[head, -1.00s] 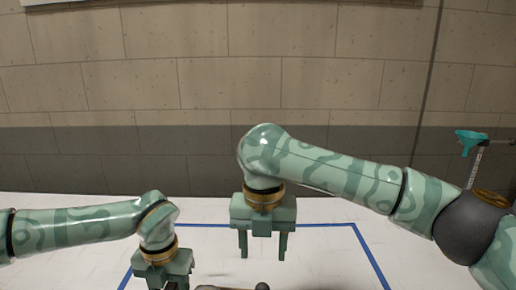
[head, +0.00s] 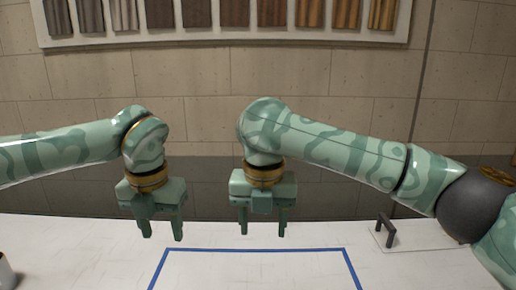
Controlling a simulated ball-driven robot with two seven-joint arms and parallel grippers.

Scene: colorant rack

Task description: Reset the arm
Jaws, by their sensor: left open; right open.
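My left gripper (head: 161,231) hangs over the white table (head: 250,236) on the left of the head view, fingers pointing down, open and empty. My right gripper (head: 264,229) hangs a little to its right, also pointing down, open and empty. Both are above the table near the far side of a blue taped outline (head: 255,250). Neither gripper touches anything that I can see.
A dark bracket-like stand (head: 386,231) is on the table at the right. Part of a light container (head: 5,272) shows at the lower left edge. A board of wood-coloured samples (head: 230,14) hangs on the wall. The taped area in view is clear.

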